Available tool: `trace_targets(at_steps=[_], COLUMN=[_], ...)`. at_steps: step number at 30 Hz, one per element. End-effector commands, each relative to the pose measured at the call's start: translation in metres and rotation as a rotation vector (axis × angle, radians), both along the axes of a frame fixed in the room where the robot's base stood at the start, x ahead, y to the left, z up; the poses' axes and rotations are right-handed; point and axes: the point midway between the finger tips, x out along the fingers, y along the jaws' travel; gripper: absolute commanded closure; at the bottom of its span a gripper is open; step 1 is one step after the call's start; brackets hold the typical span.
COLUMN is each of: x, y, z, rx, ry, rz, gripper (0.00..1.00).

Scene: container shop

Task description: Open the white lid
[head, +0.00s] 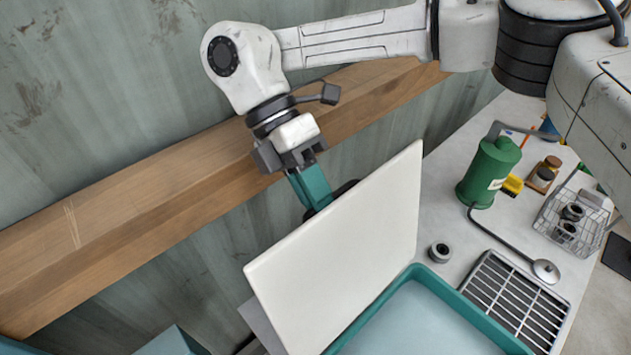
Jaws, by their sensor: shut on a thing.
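The white lid (345,255) stands steeply tilted up, with its broad pale face towards me. Below it is a teal-rimmed bin (478,312), open at the top, with a pale blue inside. My gripper (322,198) reaches down behind the lid's upper left edge and is shut on the lid. Its fingertips and the exact grip are mostly hidden behind the lid. A dark part shows at the lid's edge beside the teal piece below my wrist.
A wooden beam (130,222) runs along the wall behind.

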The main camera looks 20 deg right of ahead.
Motion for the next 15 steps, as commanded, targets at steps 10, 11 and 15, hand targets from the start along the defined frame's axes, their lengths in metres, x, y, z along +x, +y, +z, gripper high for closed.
trace_targets(at_steps=[10,11,15], x=[0.0009,0.001,0.0013], y=[0.0003,0.0002,0.0003], z=[-0.0094,-0.0094,-0.0093], rx=[-0.004,-0.004,-0.003], ry=[0.0,0.0,-0.001], rz=[-0.002,-0.002,-0.002], gripper=[1.0,1.0,0.82])
